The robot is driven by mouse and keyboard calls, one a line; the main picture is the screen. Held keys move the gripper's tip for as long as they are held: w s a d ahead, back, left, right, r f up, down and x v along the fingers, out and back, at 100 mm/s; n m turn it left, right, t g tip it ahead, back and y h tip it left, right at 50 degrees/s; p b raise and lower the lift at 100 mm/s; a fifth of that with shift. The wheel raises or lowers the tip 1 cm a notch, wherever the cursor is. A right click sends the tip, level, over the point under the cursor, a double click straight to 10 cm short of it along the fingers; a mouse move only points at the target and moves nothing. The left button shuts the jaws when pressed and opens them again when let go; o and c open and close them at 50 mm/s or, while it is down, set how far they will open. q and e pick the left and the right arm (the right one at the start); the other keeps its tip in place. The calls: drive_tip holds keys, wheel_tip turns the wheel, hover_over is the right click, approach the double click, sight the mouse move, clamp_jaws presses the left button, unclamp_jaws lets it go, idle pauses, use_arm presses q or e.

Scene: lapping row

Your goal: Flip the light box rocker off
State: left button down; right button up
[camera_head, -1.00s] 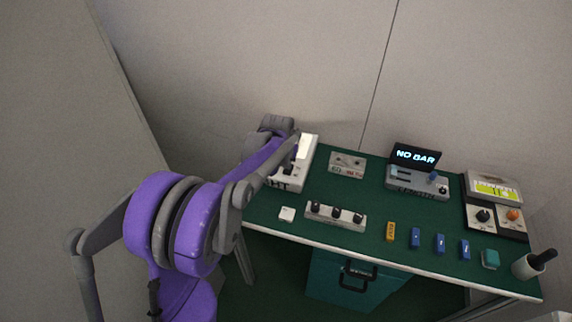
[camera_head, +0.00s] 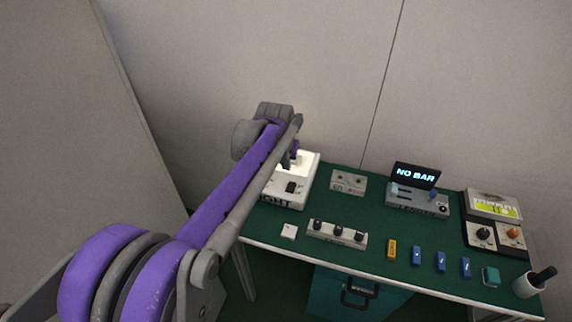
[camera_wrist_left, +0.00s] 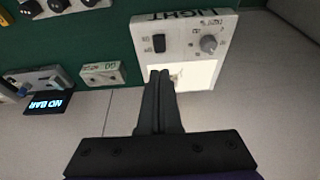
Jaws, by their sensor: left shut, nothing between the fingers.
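The light box (camera_head: 273,200) stands at the left end of the green table and has a bright white panel (camera_head: 308,160). Its black rocker (camera_head: 291,187) is on the near part of the top; the wrist view shows the rocker (camera_wrist_left: 158,43) beside a grey knob (camera_wrist_left: 208,43). My left gripper (camera_head: 289,163) is over the bright panel, behind the rocker in the head view. In the wrist view its fingers (camera_wrist_left: 160,74) are together and empty, apart from the rocker, with their tips over the panel's edge near it. I cannot tell their height. My right gripper is not in view.
A "NO BAR" display unit (camera_head: 416,200) and a gauge box (camera_head: 494,212) stand farther right.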

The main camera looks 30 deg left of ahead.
sight(293, 184)
use_arm(q)
drive_tip(key=w+b, duration=0.1)
drive_tip(key=b, duration=0.1)
drive_tip(key=shift+w+r+b, duration=0.25)
drive_tip(key=shift+w+b, duration=0.1)
drive_tip(key=x, duration=0.9)
drive_tip(key=s+x, duration=0.1)
drive_tip(key=x, duration=0.4)
drive_tip(key=shift+f+b, duration=0.15)
drive_tip(key=shift+b, duration=0.25)
drive_tip(key=shift+w+f, duration=0.15)
drive_tip(key=shift+f, duration=0.15)
drive_tip(key=shift+r, duration=0.1)
